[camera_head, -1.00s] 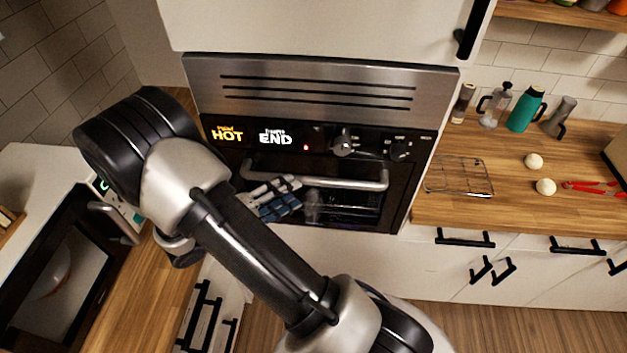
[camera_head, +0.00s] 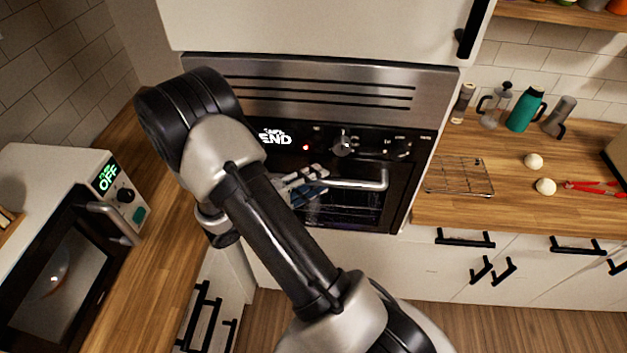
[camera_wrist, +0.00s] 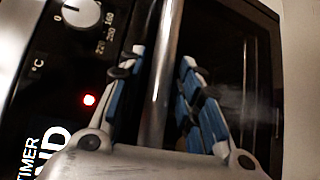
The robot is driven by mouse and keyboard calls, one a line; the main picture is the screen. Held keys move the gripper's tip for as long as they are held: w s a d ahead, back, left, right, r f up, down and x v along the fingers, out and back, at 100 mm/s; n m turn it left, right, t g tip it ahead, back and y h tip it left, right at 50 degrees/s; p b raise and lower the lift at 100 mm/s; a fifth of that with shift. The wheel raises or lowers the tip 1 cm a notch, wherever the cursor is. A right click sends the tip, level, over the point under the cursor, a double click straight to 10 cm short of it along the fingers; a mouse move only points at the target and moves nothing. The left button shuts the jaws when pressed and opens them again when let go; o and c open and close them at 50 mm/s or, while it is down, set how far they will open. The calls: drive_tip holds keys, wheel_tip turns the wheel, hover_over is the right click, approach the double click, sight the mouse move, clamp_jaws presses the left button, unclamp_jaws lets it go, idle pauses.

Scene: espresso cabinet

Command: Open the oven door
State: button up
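The oven door (camera_head: 352,213) is shut, with a dark glass front, below the control panel. Its silver bar handle (camera_head: 362,183) runs across the top of the door; my arm hides the left part. My gripper (camera_head: 308,182) is at the handle, left of its middle. In the wrist view the handle (camera_wrist: 163,75) passes between the two blue-padded fingers of my gripper (camera_wrist: 163,72). The fingers are apart, one on each side of the bar, and do not look closed on it. Dark door glass (camera_wrist: 235,45) shows beyond the right finger.
The oven control panel (camera_head: 372,146) with knobs sits above the handle. A microwave (camera_head: 62,262) stands at the left, showing OFF. A wire rack (camera_head: 460,176), bottles and white balls are on the right counter (camera_head: 510,208). Floor in front is clear at lower right.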

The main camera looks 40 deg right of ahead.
clamp_jaws()
idle(0.3)
drive_tip(key=shift+a, duration=0.15)
